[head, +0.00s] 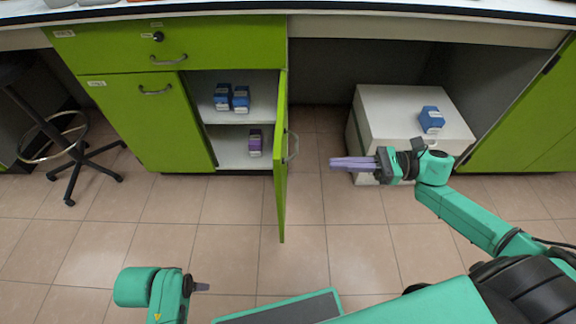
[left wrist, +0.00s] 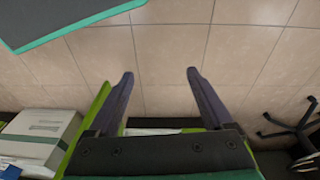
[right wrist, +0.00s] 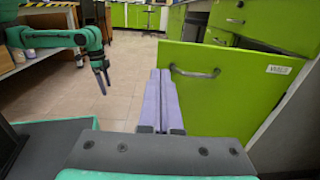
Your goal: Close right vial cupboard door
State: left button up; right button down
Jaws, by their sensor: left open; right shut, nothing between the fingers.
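The right cupboard door (head: 282,190) is green and stands open, seen almost edge-on in the head view. Its metal handle (head: 292,147) is on the face toward the right. The right wrist view shows this door's outer face (right wrist: 235,100), with its handle (right wrist: 195,72). My right gripper (head: 334,163) is shut and empty, right of the door. In the right wrist view its fingertips (right wrist: 160,72) appear just left of the handle; contact cannot be told. My left gripper (head: 203,287) is low in the head view. The left wrist view shows it open and empty (left wrist: 158,75).
Blue boxes (head: 241,99) and a purple box (head: 255,142) stand on the cupboard shelves. The left door (head: 155,120) is closed. A white cabinet (head: 375,108) with a blue box (head: 431,119) stands behind my right gripper. A stool (head: 70,150) is at left. The floor before the cupboard is clear.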

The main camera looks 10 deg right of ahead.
pick_arm(q)
jog(key=shift+r, duration=0.6)
pick_arm(e)
jog(key=x, duration=1)
jog(key=shift+a, duration=0.2)
jog(key=shift+w, duration=0.1)
